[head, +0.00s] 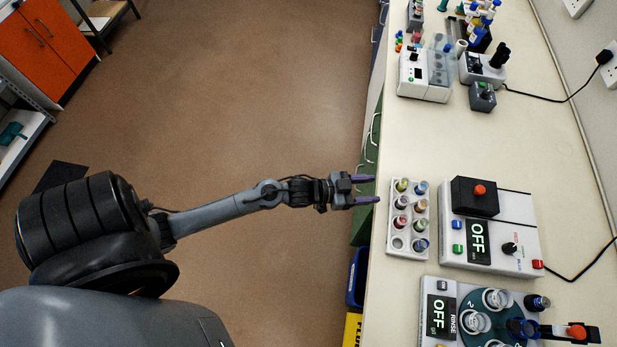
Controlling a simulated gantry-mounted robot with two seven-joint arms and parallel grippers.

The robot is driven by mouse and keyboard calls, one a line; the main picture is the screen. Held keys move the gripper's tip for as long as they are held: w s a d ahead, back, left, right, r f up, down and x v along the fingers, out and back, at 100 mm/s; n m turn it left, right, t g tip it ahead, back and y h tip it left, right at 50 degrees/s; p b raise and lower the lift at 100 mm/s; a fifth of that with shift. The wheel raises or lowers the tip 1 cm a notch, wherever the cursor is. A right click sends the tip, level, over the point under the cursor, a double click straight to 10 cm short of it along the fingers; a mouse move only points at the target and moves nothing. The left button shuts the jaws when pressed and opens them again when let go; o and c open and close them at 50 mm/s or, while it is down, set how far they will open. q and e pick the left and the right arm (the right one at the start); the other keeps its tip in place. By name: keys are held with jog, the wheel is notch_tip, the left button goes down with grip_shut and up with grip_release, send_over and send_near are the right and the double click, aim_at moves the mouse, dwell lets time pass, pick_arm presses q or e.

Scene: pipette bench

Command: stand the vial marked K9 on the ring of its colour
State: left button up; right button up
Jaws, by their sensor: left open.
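A white rack (408,254) stands at the bench's left edge and holds several small vials with coloured tops. No K9 mark is legible, and I cannot make out a coloured ring for a vial. My left gripper (365,189) is open and empty, its purple fingertips just left of the rack. My right gripper is not in view.
Right of the rack is a box with an OFF display (478,242). Nearer stands a rinse machine with a round teal carousel (485,323). More devices, including a white unit (412,82), are at the far end. The bench top (450,140) between is clear.

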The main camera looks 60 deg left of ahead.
pick_arm(q)
jog(key=s+f+n+g+y, duration=0.1)
jog(key=s+n+g+y, duration=0.1)
jog(key=s+g+y, duration=0.2)
jog(key=s+y, duration=0.1)
jog(key=s, duration=0.2)
jog(key=shift+s+d+g, duration=0.2)
jog(key=shift+s+g, duration=0.1)
jog(key=shift+s, duration=0.1)
jog(key=s+r+g, duration=0.1)
jog(key=s+g, duration=0.1)
jog(key=s, duration=0.2)
jog(key=s+n+g+y, duration=0.1)
jog(key=s+g, duration=0.1)
jog(key=s, duration=0.3)
jog(key=s+r+g+y, duration=0.1)
jog(key=s+g, duration=0.1)
jog(key=s, duration=0.2)
jog(key=shift+s+a+r+n, duration=0.2)
jog(key=shift+a+r+n, duration=0.1)
jog(key=shift+a, duration=0.05)
jog(key=c, duration=0.3)
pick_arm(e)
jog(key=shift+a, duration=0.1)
